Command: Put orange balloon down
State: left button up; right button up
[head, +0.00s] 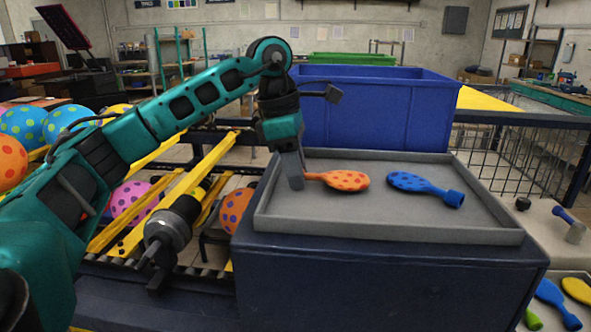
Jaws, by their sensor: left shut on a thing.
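The orange balloon (346,180) is flat, with darker red spots. It is on or just above the floor of the grey tray (390,229), left of the middle; I cannot tell if it fully rests there. My left gripper (295,183) points down at the tray's left side and is shut on the balloon's neck, at its left end. The fingers hide the tip of the neck. A blue spotted balloon (415,186) lies flat in the tray to the right, apart from the orange one.
A blue bin (385,115) stands behind the tray. Inflated spotted balloons (131,201) lie around yellow rails (165,200) at left. Flat balloons (556,298) lie in another tray at lower right. The tray's front and middle floor is clear.

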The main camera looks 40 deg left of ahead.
pick_arm(q)
jog(key=o, duration=0.9)
jog(key=shift+s+d+f+g, duration=0.1)
jog(key=shift+d+f+g, duration=0.05)
jog(key=shift+f, duration=0.3)
jog(key=shift+s+d+f+g, duration=0.1)
jog(key=shift+f+g, duration=0.05)
jog(key=shift+f, duration=0.3)
jog(key=shift+o, duration=0.2)
notch_tip(320, 180, up, 13)
jog(key=a+p, duration=0.2)
jog(key=p, duration=0.1)
jog(key=shift+s+a+r, duration=0.2)
jog(key=shift+s+a, duration=0.05)
jog(key=shift+s, duration=0.15)
jog(key=shift+f, duration=0.1)
